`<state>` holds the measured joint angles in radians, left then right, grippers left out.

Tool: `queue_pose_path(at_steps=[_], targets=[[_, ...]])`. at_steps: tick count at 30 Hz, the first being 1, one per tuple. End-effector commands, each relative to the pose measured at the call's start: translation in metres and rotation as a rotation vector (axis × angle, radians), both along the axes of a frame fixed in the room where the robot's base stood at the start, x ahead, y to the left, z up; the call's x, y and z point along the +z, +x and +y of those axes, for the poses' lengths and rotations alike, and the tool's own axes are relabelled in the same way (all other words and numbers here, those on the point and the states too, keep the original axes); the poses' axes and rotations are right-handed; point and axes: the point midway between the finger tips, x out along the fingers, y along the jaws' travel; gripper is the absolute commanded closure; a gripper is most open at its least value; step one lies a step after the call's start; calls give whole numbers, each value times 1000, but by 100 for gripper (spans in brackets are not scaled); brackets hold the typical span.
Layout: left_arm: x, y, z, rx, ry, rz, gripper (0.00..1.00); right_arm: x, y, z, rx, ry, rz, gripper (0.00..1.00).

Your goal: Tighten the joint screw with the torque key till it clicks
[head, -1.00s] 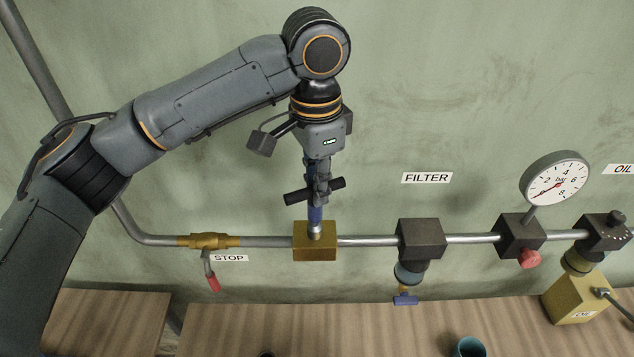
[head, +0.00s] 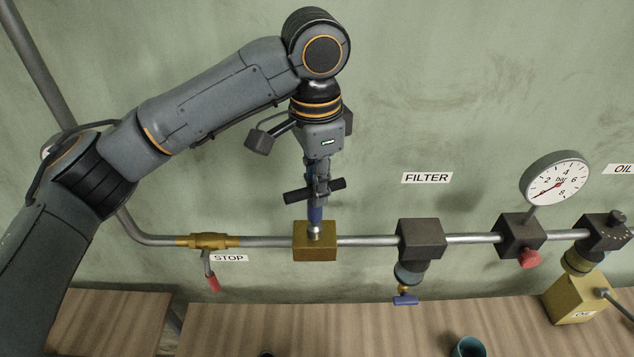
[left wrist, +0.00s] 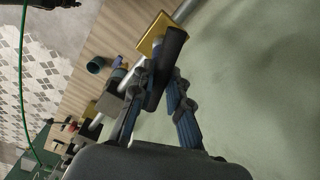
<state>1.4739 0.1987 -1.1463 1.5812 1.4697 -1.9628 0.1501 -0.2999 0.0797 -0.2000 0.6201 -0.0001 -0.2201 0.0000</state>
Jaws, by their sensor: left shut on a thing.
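The torque key (head: 315,214) has a black cross handle and a blue shaft with a metal tip. It stands upright, its tip at the top of the brass joint block (head: 314,252) on the pipe. The screw itself is hidden beneath the tip. My left gripper (head: 318,188) points down from above and is shut on the key at its handle. In the left wrist view the black handle (left wrist: 172,55) lies between my fingers (left wrist: 160,82), with the yellow block (left wrist: 152,33) beyond it. My right gripper is not in view.
Along the pipe, a brass stop valve (head: 208,241) with a red lever sits left of the block. The filter (head: 421,240), pressure gauge (head: 556,182) and yellow oiler (head: 577,300) are to the right. A wooden bench (head: 360,325) with a teal cup (head: 468,347) lies below.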

Motion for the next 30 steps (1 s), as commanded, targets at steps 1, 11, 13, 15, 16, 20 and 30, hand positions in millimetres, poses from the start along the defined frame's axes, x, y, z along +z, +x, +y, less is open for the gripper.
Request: queue_pose_path(at_steps=[1,11,13,15,16,20,30], targets=[[0,0,0,0,0,0,100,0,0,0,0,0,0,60],[0,0,0,-1,-5,-2,100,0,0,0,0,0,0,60],[0,-1,1,-2,-12,-6,100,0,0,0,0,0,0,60],[1,-1,1,-1,-15,-8,100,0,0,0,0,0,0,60],[1,-1,1,-1,-15,-8,100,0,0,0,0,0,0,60],[3,-1,1,-1,-15,-8,100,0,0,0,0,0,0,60],[6,-1,2,-1,-14,-8,100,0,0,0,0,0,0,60]])
